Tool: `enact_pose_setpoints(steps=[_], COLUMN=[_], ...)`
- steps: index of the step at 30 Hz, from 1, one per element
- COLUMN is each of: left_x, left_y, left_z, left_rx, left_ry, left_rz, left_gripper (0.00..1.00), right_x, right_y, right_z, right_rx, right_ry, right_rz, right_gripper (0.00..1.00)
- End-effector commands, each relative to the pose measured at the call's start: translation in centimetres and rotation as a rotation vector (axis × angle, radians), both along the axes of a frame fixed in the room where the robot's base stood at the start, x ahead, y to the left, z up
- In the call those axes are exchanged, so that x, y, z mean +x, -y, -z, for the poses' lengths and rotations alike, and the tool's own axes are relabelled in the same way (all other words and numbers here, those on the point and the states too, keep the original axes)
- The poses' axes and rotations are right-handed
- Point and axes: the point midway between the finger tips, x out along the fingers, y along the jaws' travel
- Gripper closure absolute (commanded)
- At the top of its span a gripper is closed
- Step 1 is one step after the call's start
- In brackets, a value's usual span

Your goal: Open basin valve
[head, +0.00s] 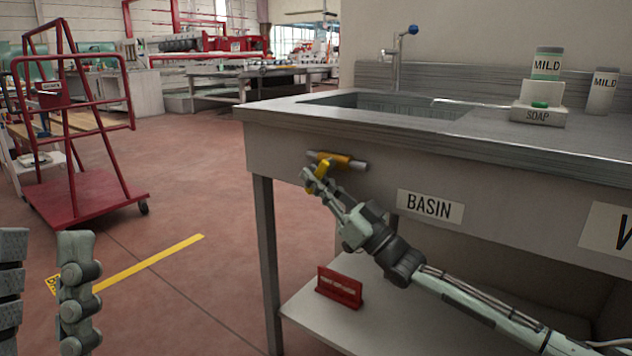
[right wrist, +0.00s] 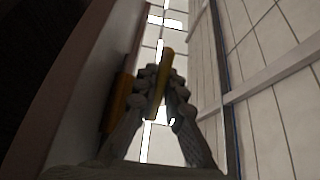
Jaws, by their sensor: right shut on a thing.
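The basin valve (head: 345,161) is a yellow body on a short grey pipe, on the sink's front panel to the upper left of the BASIN label (head: 430,207). Its yellow handle (head: 322,170) points down and toward me from the left part of the body. My right gripper (head: 316,180) is shut on the handle. In the right wrist view the handle (right wrist: 166,70) stands between the two fingers, and the yellow valve body (right wrist: 118,100) is beside them against the panel. My left gripper (head: 44,236) is open and empty at the lower left, far from the valve.
The metal sink counter (head: 400,127) carries a soap holder (head: 540,116), MILD bottles (head: 600,92) and a blue-topped faucet (head: 397,55). A red cart (head: 85,195) stands at left. The floor between is clear.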

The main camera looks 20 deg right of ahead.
Motion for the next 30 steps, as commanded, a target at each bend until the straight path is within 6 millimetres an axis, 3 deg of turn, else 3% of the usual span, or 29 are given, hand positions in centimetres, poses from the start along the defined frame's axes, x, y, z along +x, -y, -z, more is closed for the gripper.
enact_pose_setpoints(steps=[4, 5, 10, 20, 23, 30], left_x=[0.0, 0.0, 0.0, 0.0, 0.0, 0.0], left_y=[0.0, 0.0, 0.0, 0.0, 0.0, 0.0], left_z=[0.0, 0.0, 0.0, -0.4, -1.5, -6.1], left_rx=[0.000, 0.000, 0.001, 0.000, 0.000, 0.001], left_ry=[-0.001, -0.001, -0.002, -0.001, -0.001, -0.002], left_rz=[0.000, 0.000, 0.000, 0.001, 0.001, 0.000], left_gripper=[0.60, 0.60, 0.60, 0.60, 0.60, 0.60], right_x=[0.0, 0.0, 0.0, 0.0, -0.1, -0.7], right_y=[0.0, 0.0, 0.0, 0.1, 0.2, 0.7], right_z=[0.0, 0.0, 0.0, -0.2, -0.5, -1.0], right_rx=[-0.001, -0.001, -0.001, -0.007, -0.031, -0.159], right_ry=[0.000, 0.000, -0.001, -0.008, -0.035, -0.194], right_rz=[-0.001, -0.001, 0.000, 0.001, 0.002, 0.002], right_gripper=[1.00, 0.89, 0.69, 0.69, 0.69, 0.69])
